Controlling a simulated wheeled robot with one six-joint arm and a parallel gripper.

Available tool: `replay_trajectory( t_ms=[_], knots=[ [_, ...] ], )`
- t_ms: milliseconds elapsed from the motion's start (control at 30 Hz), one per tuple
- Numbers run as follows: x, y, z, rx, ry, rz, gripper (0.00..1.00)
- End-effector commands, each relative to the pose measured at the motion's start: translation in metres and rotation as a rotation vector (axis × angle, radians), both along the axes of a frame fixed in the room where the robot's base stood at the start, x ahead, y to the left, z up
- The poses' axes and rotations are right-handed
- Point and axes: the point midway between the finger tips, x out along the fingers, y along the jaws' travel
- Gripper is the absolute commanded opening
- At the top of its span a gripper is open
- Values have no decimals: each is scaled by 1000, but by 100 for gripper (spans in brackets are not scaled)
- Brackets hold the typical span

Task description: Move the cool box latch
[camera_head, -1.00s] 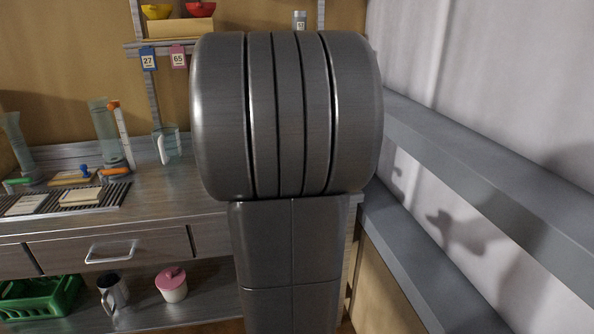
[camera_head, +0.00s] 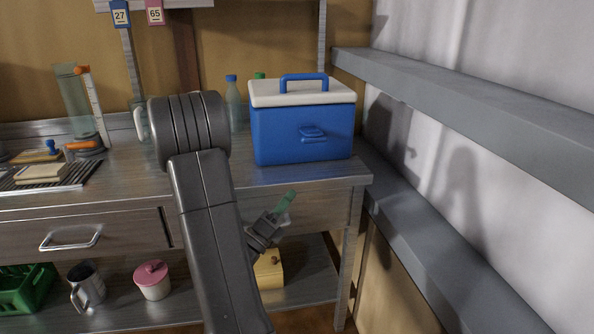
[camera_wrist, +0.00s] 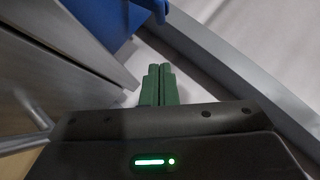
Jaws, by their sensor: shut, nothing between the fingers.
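The blue cool box (camera_head: 300,138) with a white lid (camera_head: 300,92) and blue handle stands on the right end of the metal counter. In the wrist view the fingers (camera_wrist: 158,84) are together and empty. Part of the blue box (camera_wrist: 108,20) shows at the upper left there, with a small blue piece jutting out that may be the latch.
A grey ledge (camera_head: 470,115) runs along the right wall, with a second ledge below. A drawer (camera_head: 85,240) is under the counter. A wooden box (camera_head: 269,272) sits on the lower shelf.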

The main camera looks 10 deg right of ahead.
Motion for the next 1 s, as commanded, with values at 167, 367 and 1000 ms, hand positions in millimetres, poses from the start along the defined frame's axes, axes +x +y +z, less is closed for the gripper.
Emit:
replay_trajectory(
  t_ms=[167,367,1000],
  knots=[
    [10,-16,14,1,-5,-4,0],
    [32,-46,36,1,-5,-5,0],
    [78,-67,80,-1,1,0,0]
  ],
)
